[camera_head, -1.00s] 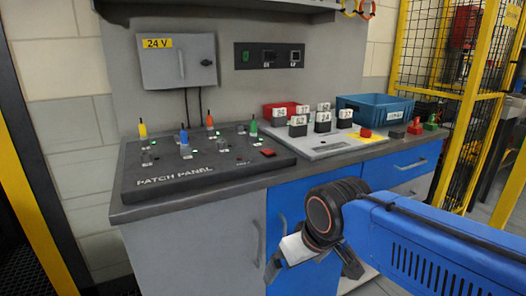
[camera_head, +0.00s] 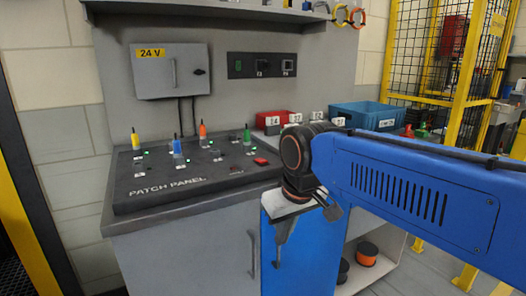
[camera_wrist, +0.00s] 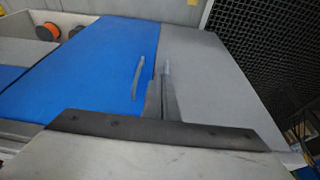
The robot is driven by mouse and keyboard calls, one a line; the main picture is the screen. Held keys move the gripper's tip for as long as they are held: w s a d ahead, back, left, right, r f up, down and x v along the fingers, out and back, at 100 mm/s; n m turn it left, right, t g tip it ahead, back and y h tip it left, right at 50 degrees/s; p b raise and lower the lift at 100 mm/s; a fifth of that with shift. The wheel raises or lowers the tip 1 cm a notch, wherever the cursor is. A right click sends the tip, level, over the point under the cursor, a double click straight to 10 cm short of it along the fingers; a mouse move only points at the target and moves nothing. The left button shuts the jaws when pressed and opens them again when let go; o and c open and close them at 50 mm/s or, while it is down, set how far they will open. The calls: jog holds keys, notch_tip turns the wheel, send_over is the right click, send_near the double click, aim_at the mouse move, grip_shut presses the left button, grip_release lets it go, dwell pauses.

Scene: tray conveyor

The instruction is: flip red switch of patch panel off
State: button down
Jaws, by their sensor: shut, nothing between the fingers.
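The dark patch panel (camera_head: 150,200) lies on the left of the bench top. Its red switch (camera_head: 261,161) shows as a small red piece near the right edge; its position on or off is too small to tell. Yellow (camera_head: 135,140), blue (camera_head: 177,145), orange (camera_head: 202,131) and green (camera_head: 247,134) plugs stand upright on the panel. My gripper (camera_head: 279,262) is shut and empty, pointing down in front of the bench, below and apart from the red switch. In the wrist view, my gripper (camera_wrist: 167,70) shows against the cabinet fronts; the panel is out of view there.
A grey 24 V box (camera_head: 150,78) hangs on the back wall. A red bin (camera_head: 270,118) and a blue bin (camera_head: 365,116) stand right of the panel. An open shelf (camera_head: 378,268) holds spools below. The space above the panel is clear.

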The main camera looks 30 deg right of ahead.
jog(key=w+d+r+g, duration=0.2)
jog(key=w+r, duration=1)
jog(key=r, duration=0.4)
notch_tip(320, 180, up, 11)
jog(key=g, duration=0.3)
send_over(264, 161)
jog(key=w, duration=0.2)
jog(key=shift+w, duration=0.15)
jog(key=f, duration=0.4)
jog(key=s+f, duration=0.1)
jog(key=f, duration=0.8)
jog(key=shift+s+f, duration=0.35)
jog(key=shift+f, duration=0.05)
